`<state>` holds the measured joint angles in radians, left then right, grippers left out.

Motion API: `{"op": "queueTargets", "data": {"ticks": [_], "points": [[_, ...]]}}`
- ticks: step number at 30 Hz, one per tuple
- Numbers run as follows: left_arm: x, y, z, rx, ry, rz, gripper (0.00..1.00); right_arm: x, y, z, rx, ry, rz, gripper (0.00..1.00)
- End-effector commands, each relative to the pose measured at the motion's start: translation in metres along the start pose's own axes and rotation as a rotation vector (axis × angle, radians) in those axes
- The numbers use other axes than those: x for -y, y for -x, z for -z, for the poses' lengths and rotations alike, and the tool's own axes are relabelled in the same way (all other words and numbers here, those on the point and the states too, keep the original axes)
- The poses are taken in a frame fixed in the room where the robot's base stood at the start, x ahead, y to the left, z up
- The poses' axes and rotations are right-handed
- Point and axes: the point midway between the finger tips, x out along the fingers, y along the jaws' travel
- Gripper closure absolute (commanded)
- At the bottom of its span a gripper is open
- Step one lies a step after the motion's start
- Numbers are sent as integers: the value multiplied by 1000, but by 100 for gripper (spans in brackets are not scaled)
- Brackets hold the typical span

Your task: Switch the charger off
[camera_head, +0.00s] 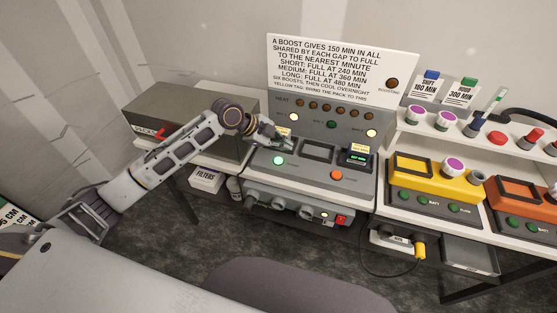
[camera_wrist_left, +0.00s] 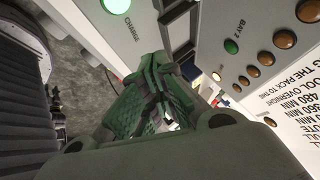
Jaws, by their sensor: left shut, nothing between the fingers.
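The grey charger (camera_head: 312,187) stands on the bench in the middle, with a lit green button (camera_head: 278,160) and an orange button (camera_head: 336,175) on its top. A red switch (camera_head: 341,219) sits low on its front, beside a small lit lamp (camera_head: 323,216). My left gripper (camera_head: 284,145) is shut and empty over the charger's left bay, just behind the green button. In the left wrist view the closed fingers (camera_wrist_left: 160,70) fill the middle, and the lit green button (camera_wrist_left: 116,5), labelled CHARGE, is at the top. My right gripper is not in view.
A sign (camera_head: 340,65) and a lamp panel (camera_head: 330,112) rise behind the charger. A dark grey box (camera_head: 190,120) stands left. A yellow pack (camera_head: 430,180) and an orange pack (camera_head: 520,202) stand right.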

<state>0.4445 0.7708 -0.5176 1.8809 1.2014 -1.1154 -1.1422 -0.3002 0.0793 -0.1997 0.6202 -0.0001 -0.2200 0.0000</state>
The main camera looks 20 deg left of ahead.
Motion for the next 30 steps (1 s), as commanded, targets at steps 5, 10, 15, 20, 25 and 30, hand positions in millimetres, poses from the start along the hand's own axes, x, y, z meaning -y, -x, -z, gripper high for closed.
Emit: {"op": "queueTargets", "data": {"ticks": [5, 10, 15, 20, 25, 30], "points": [[20, 12, -5, -9, -38, 17, 100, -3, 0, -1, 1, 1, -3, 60], [27, 17, -7, -14, -52, 25, 100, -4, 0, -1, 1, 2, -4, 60], [28, 18, -7, -15, -55, 25, 100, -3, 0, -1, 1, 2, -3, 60], [27, 18, -7, -15, -54, 25, 100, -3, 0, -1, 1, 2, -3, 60], [27, 16, -8, -15, -54, 25, 100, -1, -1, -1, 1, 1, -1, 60], [24, 13, -10, -15, -54, 25, 100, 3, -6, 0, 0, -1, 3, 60]]}}
